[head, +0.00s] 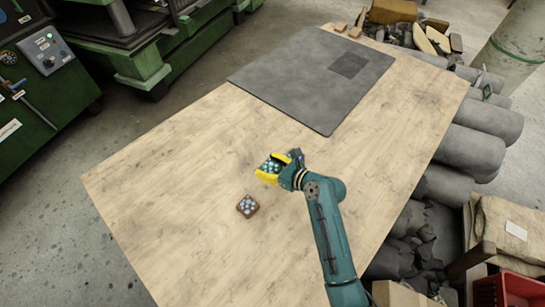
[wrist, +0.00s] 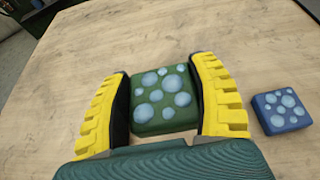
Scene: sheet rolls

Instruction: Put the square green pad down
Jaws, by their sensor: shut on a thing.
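The square green pad (wrist: 165,98) has pale blue round spots on top. It sits between the two yellow ribbed fingers of my gripper (wrist: 166,100), which is shut on it. In the head view my gripper (head: 272,168) is over the middle of the wooden table (head: 200,150), and the green pad (head: 270,164) shows between the yellow fingers. I cannot tell whether the pad touches the table or hangs just above it.
A spotted reddish-brown pad (head: 247,206) lies below left of my gripper in the head view. A spotted blue pad (wrist: 282,109) lies right of it in the wrist view; I cannot tell if they are one. A grey sheet (head: 300,85) covers the table's far part. Bare wood lies left.

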